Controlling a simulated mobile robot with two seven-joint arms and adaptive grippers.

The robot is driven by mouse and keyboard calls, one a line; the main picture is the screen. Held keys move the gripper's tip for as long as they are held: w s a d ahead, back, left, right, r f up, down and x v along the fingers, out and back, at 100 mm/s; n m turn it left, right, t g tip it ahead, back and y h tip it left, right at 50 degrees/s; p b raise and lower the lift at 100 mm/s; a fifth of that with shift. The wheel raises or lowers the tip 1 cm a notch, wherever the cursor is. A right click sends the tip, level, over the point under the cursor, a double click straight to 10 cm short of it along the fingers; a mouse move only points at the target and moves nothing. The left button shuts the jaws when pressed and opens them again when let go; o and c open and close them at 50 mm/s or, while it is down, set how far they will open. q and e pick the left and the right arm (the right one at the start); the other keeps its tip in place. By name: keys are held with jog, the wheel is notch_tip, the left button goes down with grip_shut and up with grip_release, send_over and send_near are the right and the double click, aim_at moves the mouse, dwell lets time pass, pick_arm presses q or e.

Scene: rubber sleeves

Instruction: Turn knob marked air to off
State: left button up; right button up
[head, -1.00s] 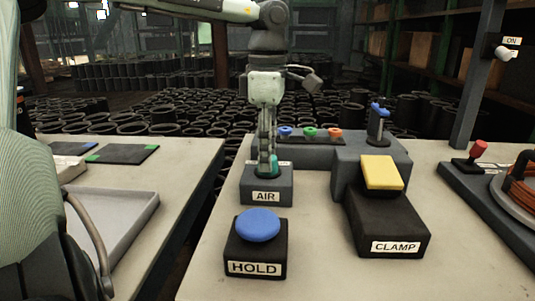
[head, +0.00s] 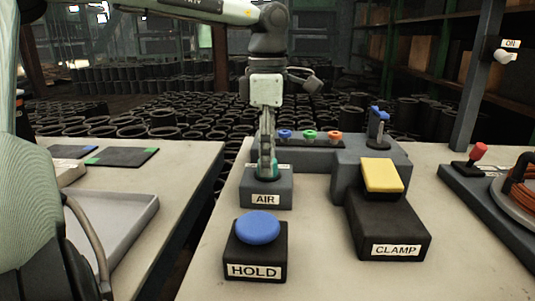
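The AIR box (head: 265,199) is a dark grey block with a white AIR label on its front, standing on the table behind the HOLD button. Its teal knob (head: 272,170) shows on top, partly hidden by my gripper. My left gripper (head: 267,172) points straight down over the box, with its fingers around the knob. The fingers look closed on it, seen nearly edge-on. The marks beside the knob are mostly hidden, so its setting cannot be read. My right gripper does not show.
A HOLD box with a blue button (head: 258,227) stands in front of the AIR box. A CLAMP block with a yellow pad (head: 382,175) is to the right. Behind is a panel with blue, green and orange knobs (head: 310,135). A grey tray (head: 115,235) lies on the left table.

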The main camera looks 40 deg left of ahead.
pick_arm(q)
jog(key=shift+r, duration=0.1)
notch_tip(320, 180, up, 12)
dwell(0.5)
dwell(0.5)
